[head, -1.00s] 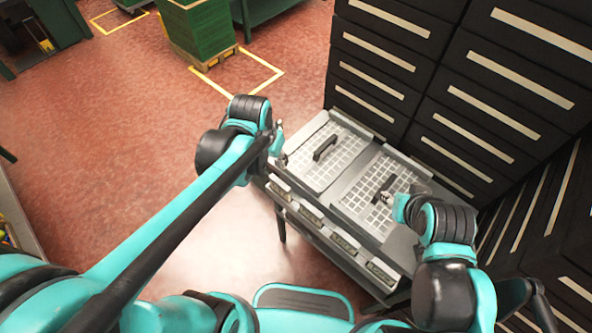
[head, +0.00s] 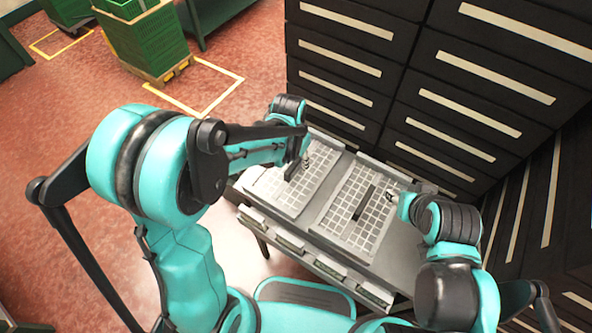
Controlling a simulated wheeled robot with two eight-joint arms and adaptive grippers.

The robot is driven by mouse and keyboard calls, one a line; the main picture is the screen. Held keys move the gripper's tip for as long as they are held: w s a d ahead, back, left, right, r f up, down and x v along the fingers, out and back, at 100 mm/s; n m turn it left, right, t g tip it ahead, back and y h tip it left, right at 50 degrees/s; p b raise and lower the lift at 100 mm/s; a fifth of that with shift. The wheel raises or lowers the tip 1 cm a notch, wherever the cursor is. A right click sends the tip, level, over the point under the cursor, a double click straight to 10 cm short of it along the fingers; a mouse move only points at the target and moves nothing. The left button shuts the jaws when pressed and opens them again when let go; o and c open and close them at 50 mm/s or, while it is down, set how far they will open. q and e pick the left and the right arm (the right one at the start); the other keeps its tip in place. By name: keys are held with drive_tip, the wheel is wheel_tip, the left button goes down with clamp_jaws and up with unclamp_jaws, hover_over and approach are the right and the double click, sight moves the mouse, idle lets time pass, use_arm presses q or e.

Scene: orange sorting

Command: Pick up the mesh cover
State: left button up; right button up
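Two pale mesh covers lie flat side by side on a grey table. The left mesh cover (head: 276,190) has a black bar handle (head: 297,168), and the right mesh cover (head: 345,226) has a black bar handle (head: 362,203). My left gripper (head: 306,161) is over the far part of the left cover, close to that handle; my forearm hides part of the cover. My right gripper (head: 390,197) is at the right edge of the right cover, apart from its handle. Both grippers are too small to tell open from shut.
The grey table (head: 400,254) has small label holders along its front edge. Black drawer cabinets (head: 400,100) stand close behind and to the right. Green crates (head: 145,40) on a pallet stand on the far floor. Red floor at left is open.

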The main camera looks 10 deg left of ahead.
use_arm(q)
drive_tip(key=shift+w+f, duration=0.1)
drive_tip(key=shift+f, duration=0.3)
drive_tip(key=shift+r, duration=0.1)
clamp_jaws()
